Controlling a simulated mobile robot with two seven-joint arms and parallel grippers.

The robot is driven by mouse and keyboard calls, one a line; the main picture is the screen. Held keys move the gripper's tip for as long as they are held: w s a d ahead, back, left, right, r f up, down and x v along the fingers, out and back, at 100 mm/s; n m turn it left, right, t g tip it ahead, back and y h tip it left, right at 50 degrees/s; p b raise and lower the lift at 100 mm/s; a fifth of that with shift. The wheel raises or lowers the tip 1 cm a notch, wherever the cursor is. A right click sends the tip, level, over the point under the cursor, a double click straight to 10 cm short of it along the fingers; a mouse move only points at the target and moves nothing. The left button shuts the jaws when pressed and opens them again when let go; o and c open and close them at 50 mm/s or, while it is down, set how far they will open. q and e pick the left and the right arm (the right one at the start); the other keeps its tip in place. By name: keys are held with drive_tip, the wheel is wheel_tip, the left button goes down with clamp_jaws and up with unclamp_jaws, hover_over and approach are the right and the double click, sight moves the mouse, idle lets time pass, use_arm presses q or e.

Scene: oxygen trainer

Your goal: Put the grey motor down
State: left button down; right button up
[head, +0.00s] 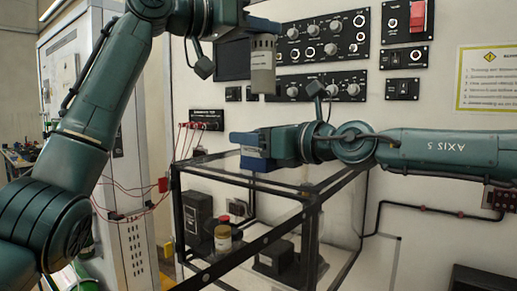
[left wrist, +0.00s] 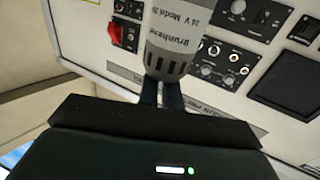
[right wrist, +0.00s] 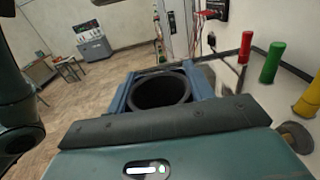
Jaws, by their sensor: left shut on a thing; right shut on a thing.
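The grey motor (head: 262,70) is a light grey cylinder with a printed label and dark slots round one end. My left gripper (head: 264,27) is shut on it and holds it upright in the air, before the wall panels. In the left wrist view the motor (left wrist: 178,35) sits just beyond the blue fingertips. My right gripper (head: 245,147) is lower, above the black-framed enclosure. In the right wrist view its blue fingers are shut on a black hollow cylinder (right wrist: 163,92) with its round opening showing. The head view barely shows that cylinder.
Control panels (head: 322,37) with knobs cover the wall behind. Red cables (head: 130,187) hang at left. Green (right wrist: 271,62), red and yellow cylinders stand right in the right wrist view.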

use_arm(q)
wheel_tip(320, 180, down, 12)
drive_tip(key=shift+a+r, duration=0.1)
idle(0.5)
drive_tip(key=shift+f, duration=0.25)
drive_tip(key=c, duration=1.6)
unclamp_jaws()
drive_tip(key=shift+r, duration=0.15)
drive_tip(key=v, duration=1.2)
